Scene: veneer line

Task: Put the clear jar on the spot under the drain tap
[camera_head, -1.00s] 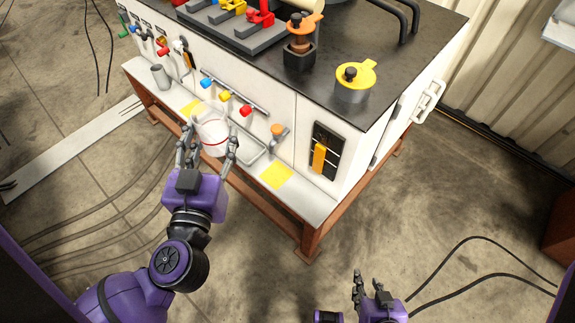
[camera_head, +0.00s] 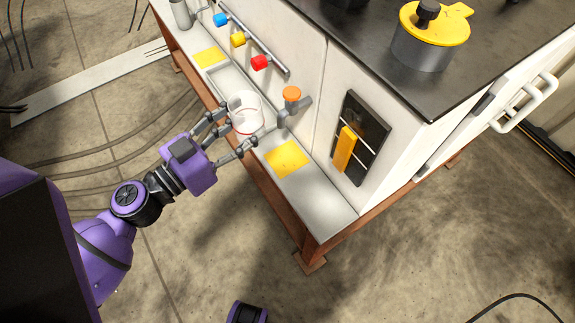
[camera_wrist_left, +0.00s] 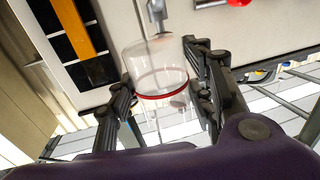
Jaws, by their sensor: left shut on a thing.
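The clear jar (camera_head: 246,112), with a red line around it, is held in my left gripper (camera_head: 232,133) over the cabinet's front ledge. In the left wrist view the jar (camera_wrist_left: 154,62) sits between the fingers of my left gripper (camera_wrist_left: 160,95). The drain tap (camera_head: 291,98) has an orange knob and a grey spout on the cabinet front, just right of the jar. A second yellow square (camera_head: 210,58) lies farther left. My right gripper is out of view.
Blue, yellow and red valves (camera_head: 238,39) line a pipe above the ledge (camera_head: 325,197). A grey cup (camera_head: 181,14) stands at its far left. A black panel with an orange handle (camera_head: 344,149) is right of the tap. A yellow-lidded pot (camera_head: 425,38) stands on top.

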